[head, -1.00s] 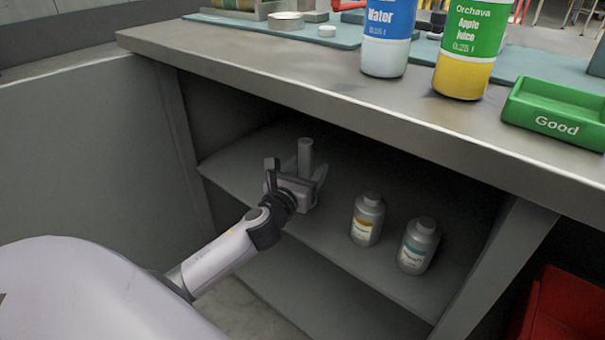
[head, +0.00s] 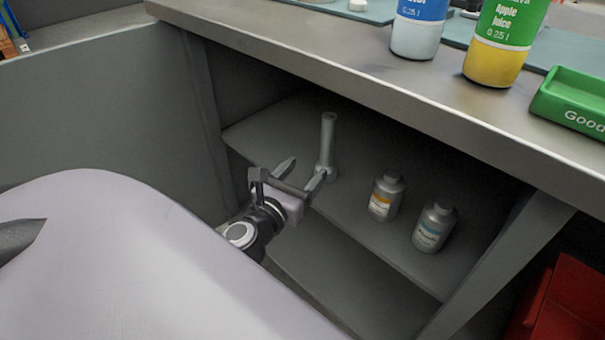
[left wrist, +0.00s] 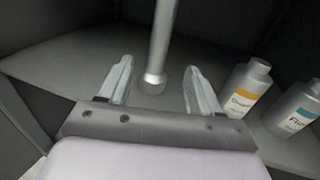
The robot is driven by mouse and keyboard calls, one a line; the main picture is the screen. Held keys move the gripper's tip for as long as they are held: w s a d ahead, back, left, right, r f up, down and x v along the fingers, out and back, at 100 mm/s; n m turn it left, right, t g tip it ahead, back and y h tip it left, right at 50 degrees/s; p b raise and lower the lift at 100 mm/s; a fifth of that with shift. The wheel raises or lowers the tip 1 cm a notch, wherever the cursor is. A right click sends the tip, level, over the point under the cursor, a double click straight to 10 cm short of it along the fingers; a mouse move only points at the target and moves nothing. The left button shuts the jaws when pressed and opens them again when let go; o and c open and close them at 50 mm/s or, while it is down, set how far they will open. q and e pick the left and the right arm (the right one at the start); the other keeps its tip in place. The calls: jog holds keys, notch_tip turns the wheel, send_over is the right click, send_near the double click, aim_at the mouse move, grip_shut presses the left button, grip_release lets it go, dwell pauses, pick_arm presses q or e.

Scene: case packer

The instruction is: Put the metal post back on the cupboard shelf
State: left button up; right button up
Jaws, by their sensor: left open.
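The metal post (head: 327,142) stands upright on its wider round base on the cupboard shelf (head: 268,137), toward the left side. It also shows in the left wrist view (left wrist: 161,45), ahead of the fingertips and between their lines. My left gripper (head: 302,172) is open and empty at the shelf's front edge, in front of the post. In the left wrist view its two fingers (left wrist: 156,78) are spread apart, with a gap between them and the post's base. My right gripper is not in view.
Two grey bottles stand on the shelf right of the post, one with an orange label (head: 386,196) and one with a blue label (head: 434,226). The worktop (head: 330,62) overhangs the shelf. A red bin (head: 565,305) is at lower right.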

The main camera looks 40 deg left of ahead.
pick_arm(q)
jog(key=shift+s, duration=0.15)
jog(key=s+d+f+n+g+h, duration=0.1)
jog(key=s+d+n+h, duration=0.4)
jog(key=d+n, duration=0.6)
jog(key=s+d+n+g+h, duration=0.4)
jog(key=d+n, duration=0.8)
jog(key=n, duration=0.8)
jog(key=shift+s+f+h, duration=0.35)
jog(key=shift+h, duration=0.35)
jog(key=shift+a, duration=0.1)
